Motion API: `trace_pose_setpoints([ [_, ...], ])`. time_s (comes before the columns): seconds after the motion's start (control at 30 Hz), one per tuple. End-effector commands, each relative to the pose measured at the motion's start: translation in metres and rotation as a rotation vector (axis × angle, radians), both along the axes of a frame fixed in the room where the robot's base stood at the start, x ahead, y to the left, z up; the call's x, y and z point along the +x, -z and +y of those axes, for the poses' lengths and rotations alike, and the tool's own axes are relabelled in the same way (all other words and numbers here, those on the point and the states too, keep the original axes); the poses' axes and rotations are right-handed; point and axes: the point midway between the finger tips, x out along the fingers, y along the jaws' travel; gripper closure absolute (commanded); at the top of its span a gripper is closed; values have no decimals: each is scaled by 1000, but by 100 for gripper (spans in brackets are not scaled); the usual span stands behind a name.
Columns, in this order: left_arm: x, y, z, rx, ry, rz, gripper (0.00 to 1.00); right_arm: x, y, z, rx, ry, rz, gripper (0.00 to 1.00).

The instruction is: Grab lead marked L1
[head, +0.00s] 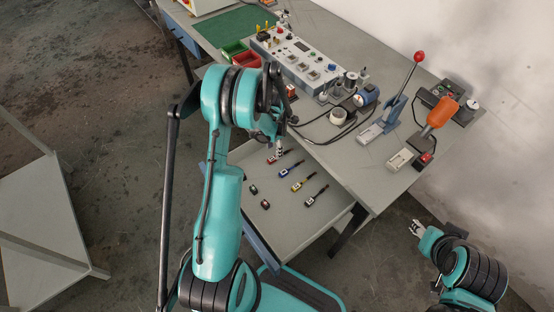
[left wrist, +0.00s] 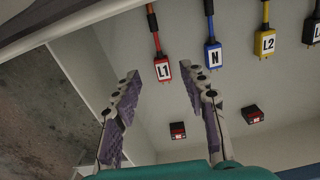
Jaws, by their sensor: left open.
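The lead marked L1, with a red plug and white label (left wrist: 162,69), lies on the grey surface in the left wrist view. It also shows in the head view (head: 272,159), close to my left gripper (head: 281,149). In the left wrist view my left gripper (left wrist: 160,78) is open, with purple-padded fingers apart. The L1 plug shows between and just past its fingertips, and nothing is held. My right gripper (head: 416,229) is at the lower right of the head view, away from the leads; its opening is too small to judge.
The blue N lead (left wrist: 213,55) and yellow L2 lead (left wrist: 264,43) lie to the right of L1, with a black lead (left wrist: 312,31) beyond. Two small dark blocks (left wrist: 178,130) (left wrist: 252,114) lie nearer. A control box (head: 298,60) and lever press (head: 395,105) stand on the table.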

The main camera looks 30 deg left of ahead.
Motion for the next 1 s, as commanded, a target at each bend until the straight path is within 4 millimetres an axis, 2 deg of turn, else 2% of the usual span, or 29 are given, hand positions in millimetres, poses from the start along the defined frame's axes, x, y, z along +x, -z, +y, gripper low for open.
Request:
trace_pose_setpoints([
  [0.3,-4,46,0,0,1,-1,57,0,23,0,0,0,0,60],
  [0.53,-4,47,0,0,2,0,57,0,22,0,0,0,0,60],
  [0.57,-4,47,0,0,2,0,60,0,21,0,0,0,0,60],
  [0.7,-4,47,0,0,2,-1,96,0,21,0,0,0,0,60],
  [0.73,-4,47,0,0,2,-1,100,0,21,0,0,0,0,60],
  [1.0,-4,47,0,0,2,-1,100,0,22,0,0,0,0,60],
])
